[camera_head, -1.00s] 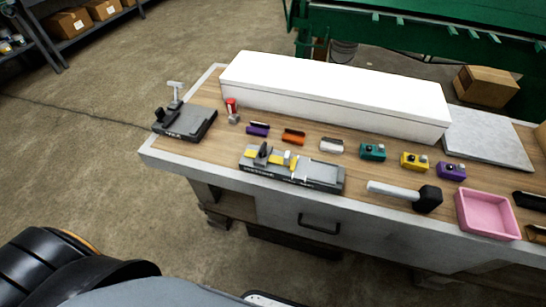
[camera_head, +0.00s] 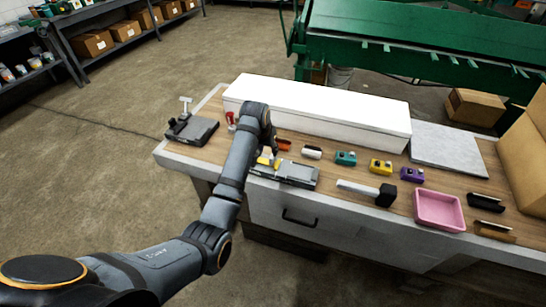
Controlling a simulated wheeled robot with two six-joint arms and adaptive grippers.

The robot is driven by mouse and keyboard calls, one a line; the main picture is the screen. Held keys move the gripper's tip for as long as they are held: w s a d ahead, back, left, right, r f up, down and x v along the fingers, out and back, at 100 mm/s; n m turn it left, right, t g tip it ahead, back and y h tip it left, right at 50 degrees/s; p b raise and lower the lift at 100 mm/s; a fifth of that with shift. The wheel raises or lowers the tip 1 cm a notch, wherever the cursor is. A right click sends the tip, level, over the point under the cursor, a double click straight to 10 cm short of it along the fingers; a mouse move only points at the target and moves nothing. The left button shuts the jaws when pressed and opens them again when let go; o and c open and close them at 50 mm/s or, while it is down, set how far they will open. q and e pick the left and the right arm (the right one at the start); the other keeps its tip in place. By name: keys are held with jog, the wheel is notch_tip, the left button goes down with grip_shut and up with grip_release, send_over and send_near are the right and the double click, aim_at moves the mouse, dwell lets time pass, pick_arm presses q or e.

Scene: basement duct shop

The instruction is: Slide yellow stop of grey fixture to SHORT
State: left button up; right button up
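The grey fixture (camera_head: 298,174) lies near the front edge of the workbench, its left part covered by my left arm. A yellow part (camera_head: 265,161), which looks like the stop, shows at the fixture's left end beside my gripper. My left gripper (camera_head: 272,150) points down over that left end, right by the yellow part. It is small and dark here, so I cannot tell whether it touches the stop or how far its fingers are apart. The SHORT marking cannot be read. My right gripper is out of view.
A long white box (camera_head: 330,112) stands behind the fixture. A mallet (camera_head: 384,194) and pink tray (camera_head: 439,210) lie to the right. A grey clamp stand (camera_head: 192,129) is at left.

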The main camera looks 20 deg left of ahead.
aim_at(272, 156)
pick_arm(q)
jog(key=x, duration=0.4)
jog(key=shift+w+d+p, duration=0.1)
jog(key=shift+w+p, duration=0.25)
jog(key=shift+p, duration=0.05)
jog(key=x, duration=0.5)
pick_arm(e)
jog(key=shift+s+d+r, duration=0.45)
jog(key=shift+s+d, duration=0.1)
pick_arm(q)
jog(key=shift+c, duration=0.4)
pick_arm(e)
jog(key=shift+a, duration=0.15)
pick_arm(q)
jog(key=shift+c, duration=1.4)
grip_shut()
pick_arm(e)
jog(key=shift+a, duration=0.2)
